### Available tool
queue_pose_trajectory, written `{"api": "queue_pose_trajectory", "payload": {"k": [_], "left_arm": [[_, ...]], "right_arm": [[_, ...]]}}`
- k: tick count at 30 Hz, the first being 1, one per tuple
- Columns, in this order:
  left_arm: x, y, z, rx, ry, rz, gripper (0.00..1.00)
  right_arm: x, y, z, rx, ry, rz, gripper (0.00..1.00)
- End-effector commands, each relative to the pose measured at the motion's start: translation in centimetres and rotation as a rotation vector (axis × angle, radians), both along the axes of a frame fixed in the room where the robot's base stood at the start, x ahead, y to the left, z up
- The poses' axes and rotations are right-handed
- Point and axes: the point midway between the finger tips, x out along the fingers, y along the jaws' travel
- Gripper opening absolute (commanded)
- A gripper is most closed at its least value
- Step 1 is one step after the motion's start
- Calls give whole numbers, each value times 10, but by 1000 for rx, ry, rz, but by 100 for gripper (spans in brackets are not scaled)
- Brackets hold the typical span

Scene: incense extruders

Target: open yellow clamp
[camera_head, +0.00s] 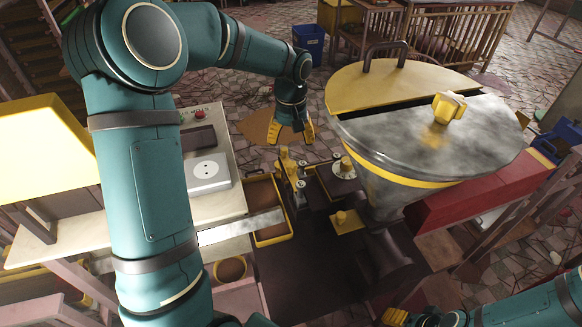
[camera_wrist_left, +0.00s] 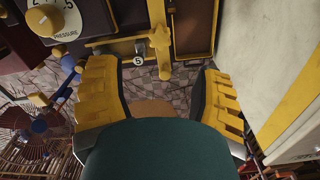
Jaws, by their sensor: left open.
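The yellow clamp (camera_wrist_left: 161,40) shows in the left wrist view as an upright yellow lever at the top middle, beside a round tag marked 5. In the head view a yellow upright piece that looks like the clamp (camera_head: 286,163) stands at the far edge of the dark machine. My left gripper (camera_head: 292,139) is open and empty just beyond it. In the left wrist view the clamp's near end lies between the open fingers (camera_wrist_left: 160,72), with a gap on both sides. My right gripper (camera_head: 396,317) shows only in part at the bottom edge; its jaws cannot be made out.
A large metal hopper (camera_head: 430,125) with a yellow lid stands right of the machine. A yellow tray (camera_head: 273,237) and a white socket box (camera_head: 207,173) lie to the left. In the left wrist view a pressure dial (camera_wrist_left: 52,20) is at upper left and a pale panel (camera_wrist_left: 262,60) at right.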

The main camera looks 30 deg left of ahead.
Motion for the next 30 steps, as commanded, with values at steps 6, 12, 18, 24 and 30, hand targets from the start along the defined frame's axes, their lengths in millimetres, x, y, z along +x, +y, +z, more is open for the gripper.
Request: {"api": "queue_pose_trajectory", "payload": {"k": [6,12,18,24,30], "left_arm": [[-1,0,-48,-2,5,-1,66],[-1,0,-80,-1,3,0,66],[-1,0,-95,-1,2,1,66],[0,0,-98,-1,1,1,66],[0,0,-97,-1,1,1,50]], "right_arm": [[2,0,-12,-1,-6,-1,61],[4,-1,-18,-1,-9,-2,61],[4,-1,-21,-1,-11,-3,61],[5,-1,-21,-1,-11,-3,61],[5,-1,-21,-1,-11,-3,61]]}}
